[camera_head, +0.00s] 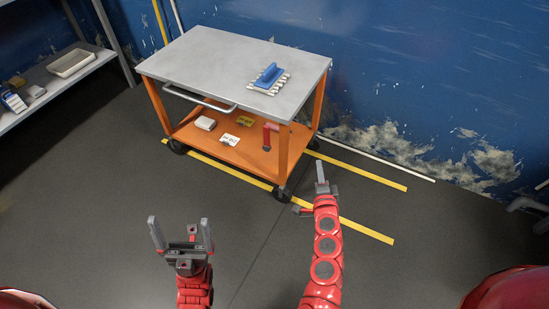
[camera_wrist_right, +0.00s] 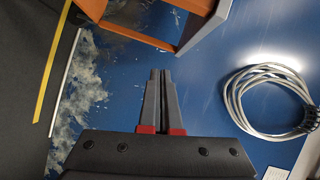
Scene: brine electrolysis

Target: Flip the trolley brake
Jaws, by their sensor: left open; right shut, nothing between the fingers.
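The trolley (camera_head: 205,60) has a grey top and an orange frame with a lower shelf, and stands on black casters. Its near right caster (camera_head: 282,194) is in the head view; I cannot make out a brake lever on it. In the wrist view, part of the orange frame (camera_wrist_right: 135,25) shows at the top. My right gripper (camera_head: 321,170) is shut and empty, just right of that caster in the head view; its closed fingers (camera_wrist_right: 160,75) show in the wrist view. My left gripper (camera_head: 180,224) is open and empty, over the floor in front of the trolley.
A blue-handled brush (camera_head: 268,78) lies on the trolley top. A white box (camera_head: 205,123), small labels and a red fitting (camera_head: 269,135) are on the lower shelf. A shelf (camera_head: 55,85) stands at left. A coiled cable (camera_wrist_right: 270,95) hangs on the blue wall. Floor in front is clear.

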